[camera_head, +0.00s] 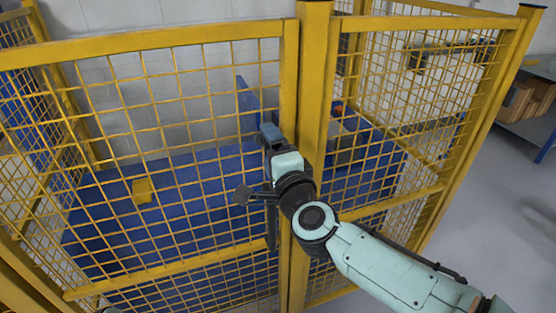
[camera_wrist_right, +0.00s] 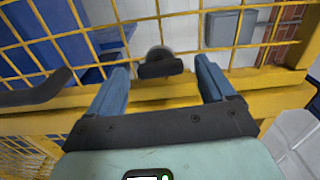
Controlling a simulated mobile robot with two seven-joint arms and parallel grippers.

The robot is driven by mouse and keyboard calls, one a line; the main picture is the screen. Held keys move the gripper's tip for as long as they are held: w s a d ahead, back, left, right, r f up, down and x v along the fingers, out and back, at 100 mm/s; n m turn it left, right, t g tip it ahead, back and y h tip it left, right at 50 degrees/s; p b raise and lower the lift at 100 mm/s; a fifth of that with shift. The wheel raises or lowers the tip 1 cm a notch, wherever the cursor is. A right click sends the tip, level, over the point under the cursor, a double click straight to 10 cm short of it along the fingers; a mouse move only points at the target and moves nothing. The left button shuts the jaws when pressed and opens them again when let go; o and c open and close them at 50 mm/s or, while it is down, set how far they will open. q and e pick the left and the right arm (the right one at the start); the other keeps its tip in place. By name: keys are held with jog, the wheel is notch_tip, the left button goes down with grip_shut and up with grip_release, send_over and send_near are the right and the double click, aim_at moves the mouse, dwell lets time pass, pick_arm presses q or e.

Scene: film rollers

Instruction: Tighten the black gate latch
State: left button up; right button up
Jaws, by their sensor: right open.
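My right gripper (camera_head: 269,131) reaches up to the yellow gate post, its blue fingers at the gate's edge. In the right wrist view the gripper (camera_wrist_right: 162,68) is open. A small black knob-like part, apparently the black gate latch (camera_wrist_right: 160,69), shows between and slightly beyond the fingertips, with a gap on both sides. In the head view my gripper hides this part. A black bar (camera_head: 271,226) hangs upright below my gripper at the gate edge; a dark lever-like piece (camera_wrist_right: 35,92) shows at left in the wrist view. My left gripper is not in view.
Yellow mesh gate panels (camera_head: 165,42) and a thick yellow post (camera_head: 313,75) stand close in front. Behind the mesh is a blue surface (camera_head: 200,185) with a yellow block (camera_head: 142,191). A shelf with boxes (camera_head: 530,100) stands at far right; the floor there is clear.

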jog(key=v, duration=1.3)
